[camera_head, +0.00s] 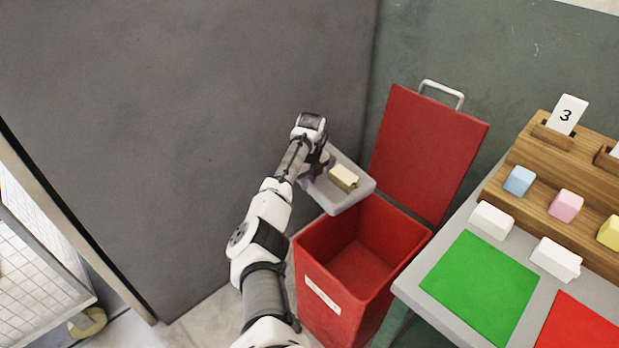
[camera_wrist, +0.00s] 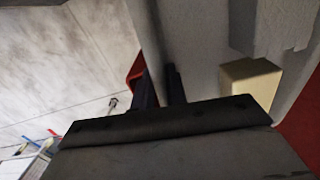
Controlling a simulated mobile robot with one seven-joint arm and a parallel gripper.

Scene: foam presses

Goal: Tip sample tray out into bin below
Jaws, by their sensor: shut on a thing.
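The sample tray (camera_head: 331,199) is light grey and shallow, and it is over the back left part of the open red bin (camera_head: 322,263). A cream foam block (camera_head: 343,178) lies in it; the block also shows in the wrist view (camera_wrist: 252,82). The tray looks close to level. My gripper (camera_head: 311,176) is shut on the tray's left edge; in the wrist view its dark fingers (camera_wrist: 160,88) pinch the tray wall. The visible part of the bin's inside looks empty. The bin's lid (camera_head: 428,150) stands open at the back.
A grey table (camera_head: 408,288) stands right of the bin, with a green mat (camera_head: 480,287), a red mat (camera_head: 580,325), white blocks (camera_head: 491,220) and a wooden rack (camera_head: 540,200) of coloured blocks. A grey wall (camera_head: 190,120) is behind my arm. A wire cart (camera_head: 35,270) is at far left.

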